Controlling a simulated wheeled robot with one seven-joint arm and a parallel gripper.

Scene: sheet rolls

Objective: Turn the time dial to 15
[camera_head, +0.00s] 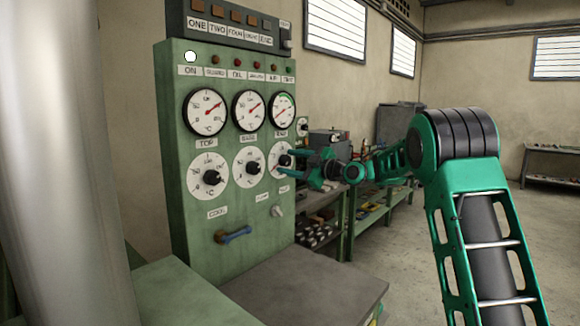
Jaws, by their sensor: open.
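A green control panel (228,210) stands left of centre with three white dials with black knobs in its lower row. The left dial (208,177) and middle dial (248,167) are unobstructed. My gripper (285,162) is open at the right dial (279,160), one finger above and one below its black knob. I cannot tell whether the fingers touch the knob. The right dial is partly hidden by my gripper, and its numbers are too small to read. No label that I can read says "time".
Three round gauges (206,111) sit above the dials. A blue handle (233,235) and a small pale knob (277,211) are below. A grey tabletop (310,285) juts out in front. Green shelves (370,210) with parts stand behind my arm.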

